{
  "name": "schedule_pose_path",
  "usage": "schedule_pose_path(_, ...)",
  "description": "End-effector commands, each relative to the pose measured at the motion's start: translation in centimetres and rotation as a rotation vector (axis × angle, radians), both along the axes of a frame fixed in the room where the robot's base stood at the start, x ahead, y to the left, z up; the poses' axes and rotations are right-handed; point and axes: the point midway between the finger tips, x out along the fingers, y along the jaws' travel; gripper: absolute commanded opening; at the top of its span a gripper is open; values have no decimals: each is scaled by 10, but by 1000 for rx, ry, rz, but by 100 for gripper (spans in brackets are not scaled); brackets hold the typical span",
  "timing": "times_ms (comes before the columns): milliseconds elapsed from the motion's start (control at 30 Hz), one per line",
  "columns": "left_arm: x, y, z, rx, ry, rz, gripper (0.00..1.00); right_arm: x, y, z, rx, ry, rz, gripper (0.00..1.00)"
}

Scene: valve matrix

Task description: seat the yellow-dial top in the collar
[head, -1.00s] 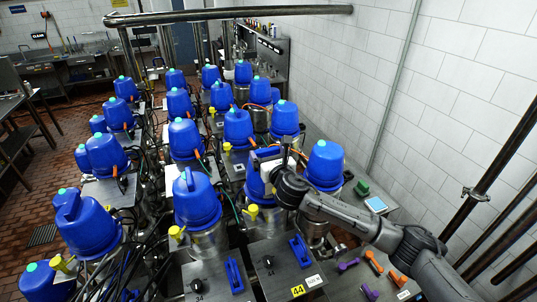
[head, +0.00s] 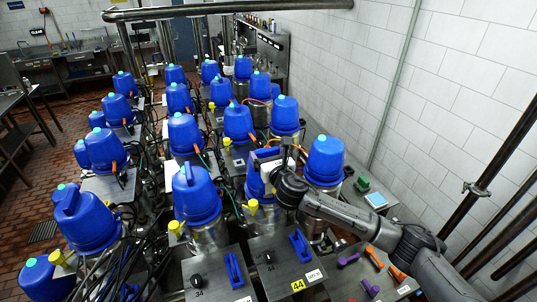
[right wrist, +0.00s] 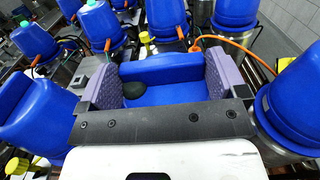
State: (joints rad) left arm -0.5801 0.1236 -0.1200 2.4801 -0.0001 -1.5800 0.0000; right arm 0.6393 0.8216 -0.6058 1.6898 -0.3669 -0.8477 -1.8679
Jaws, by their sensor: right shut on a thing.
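My right gripper (head: 267,163) is shut on a blue top (head: 255,181), gripping its upright blue handle. In the right wrist view the two purple-padded fingers (right wrist: 163,82) stand on either side of the blue handle block, with blue body between them. The held top is upright among the other blue tops, just above a yellow fitting (head: 252,206). My left gripper is out of view.
A blue top with a handle (head: 195,196) stands close on the left, and another blue top (head: 325,160) close on the right. An orange hose (right wrist: 238,42) runs behind the gripper. The white wall bounds the right.

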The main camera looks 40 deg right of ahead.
Motion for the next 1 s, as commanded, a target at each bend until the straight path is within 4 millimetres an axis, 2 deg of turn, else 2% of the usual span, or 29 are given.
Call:
schedule_pose_path(200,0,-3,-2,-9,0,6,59,0,0,-4,-1,-3,0,32)
schedule_pose_path(233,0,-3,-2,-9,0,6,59,0,0,-4,-1,-3,0,92)
schedule_pose_path(300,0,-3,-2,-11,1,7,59,0,0,-3,-1,-3,0,99)
schedule_pose_path(667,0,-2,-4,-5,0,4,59,-5,1,-7,0,1,0,100)
schedule_pose_path(867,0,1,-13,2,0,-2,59,-31,10,-8,-1,1,2,100)
schedule_pose_path(1000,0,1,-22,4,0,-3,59,-56,19,-8,-2,0,3,100)
